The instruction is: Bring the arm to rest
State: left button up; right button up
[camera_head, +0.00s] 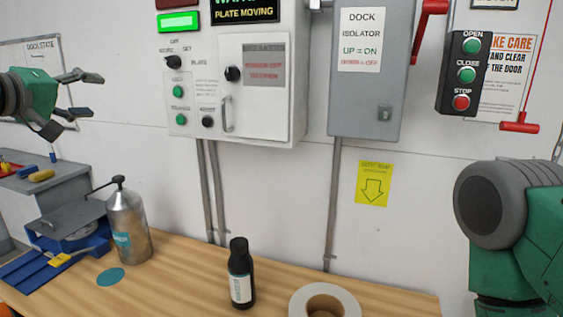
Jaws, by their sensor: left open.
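My left gripper (82,99) is at the upper left, in front of the white wall. Its fingers are spread and hold nothing, and it is apart from the control panels. It hangs above the left end of the wooden bench (185,280). On the right, a green and grey part of my own right arm (510,215) fills the edge of the picture. The right gripper is not in the picture.
A grey control box (255,130) and the dock isolator box (375,115) with its red lever (428,20) are on the wall. An open/close/stop station (464,73) hangs at the right. A metal pump can (128,225), black bottle (240,273) and tape roll (325,302) stand on the bench.

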pick_arm(q)
jog(key=s+d+f+m+g+y+b, duration=0.1)
jog(key=s+d+f+g, duration=0.15)
jog(key=f, duration=1.15)
jog(key=s+d+f+m+g+y+b, duration=0.1)
jog(key=s+d+f+m+g, duration=0.15)
jog(key=f, duration=1.05)
jog(key=s+d+f+m+g+y+b, duration=0.15)
jog(key=s+d+f, duration=0.25)
jog(key=f, duration=1)
jog(key=s+f+m+g+b, duration=0.1)
jog(key=s+f+g, duration=0.3)
jog(key=s+f, duration=0.8)
jog(key=s+f+m+g+y+b, duration=0.1)
jog(key=s+f+m+g+b, duration=0.1)
jog(key=s+f, duration=1)
jog(key=s+m+g, duration=0.1)
jog(key=s+g, duration=0.1)
jog(key=s, duration=0.6)
jog(key=shift+d, duration=0.3)
jog(key=shift+w, duration=0.15)
